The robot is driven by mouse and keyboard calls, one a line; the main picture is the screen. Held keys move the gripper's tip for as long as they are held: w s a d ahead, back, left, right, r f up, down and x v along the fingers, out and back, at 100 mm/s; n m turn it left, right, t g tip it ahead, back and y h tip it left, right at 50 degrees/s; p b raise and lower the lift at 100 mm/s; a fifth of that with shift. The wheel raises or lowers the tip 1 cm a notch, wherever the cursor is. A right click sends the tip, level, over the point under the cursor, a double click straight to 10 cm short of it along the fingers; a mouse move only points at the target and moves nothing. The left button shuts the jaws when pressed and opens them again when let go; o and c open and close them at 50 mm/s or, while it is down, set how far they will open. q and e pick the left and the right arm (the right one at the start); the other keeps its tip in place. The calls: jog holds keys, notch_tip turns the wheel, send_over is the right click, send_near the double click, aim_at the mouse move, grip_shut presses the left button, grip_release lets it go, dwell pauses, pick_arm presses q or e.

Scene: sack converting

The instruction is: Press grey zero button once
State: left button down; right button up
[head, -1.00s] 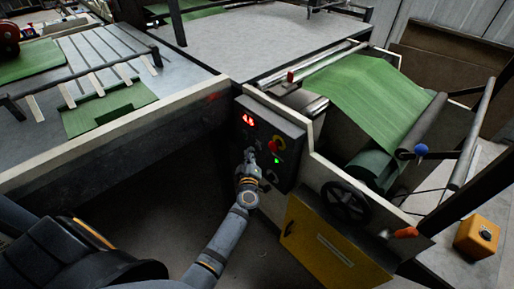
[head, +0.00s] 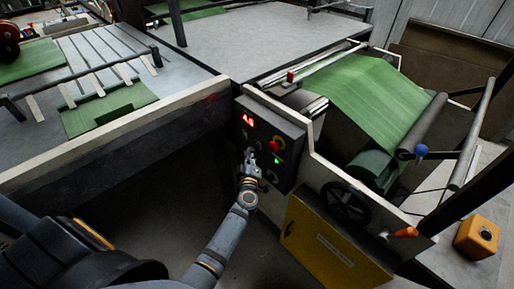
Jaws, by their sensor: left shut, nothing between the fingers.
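A dark control panel (head: 285,128) stands at the middle of the head view, on the front of the machine. It carries a red lit display (head: 248,120), a red knob on a yellow base (head: 278,144) and a small green light (head: 277,161). My left gripper (head: 250,156) is shut and empty, with its fingertips in front of the panel's lower left part. I cannot tell whether the tips touch it. The grey zero button cannot be made out; the gripper may hide it. My right gripper is not in view.
Right of the panel are a black handwheel (head: 346,203), a yellow cabinet door (head: 327,246) and an orange-handled lever (head: 404,232). Green sack web (head: 378,92) runs over rollers. A pale table edge (head: 110,141) lies to the left. A yellow box (head: 477,237) stands far right.

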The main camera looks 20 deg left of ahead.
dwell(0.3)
pick_arm(q)
jog(key=shift+w+d, duration=0.15)
jog(key=shift+w, duration=0.25)
jog(key=shift+w+d, duration=0.2)
jog(key=shift+w, duration=0.2)
dwell(0.6)
dwell(0.3)
jog(key=shift+s+a+p, duration=0.3)
jog(key=shift+s+p, duration=0.3)
jog(key=shift+s, duration=0.2)
jog(key=s, duration=0.1)
jog(key=s+a+p, duration=0.1)
jog(key=s, duration=0.1)
jog(key=s+a, duration=0.1)
jog(key=shift+s+p, duration=0.3)
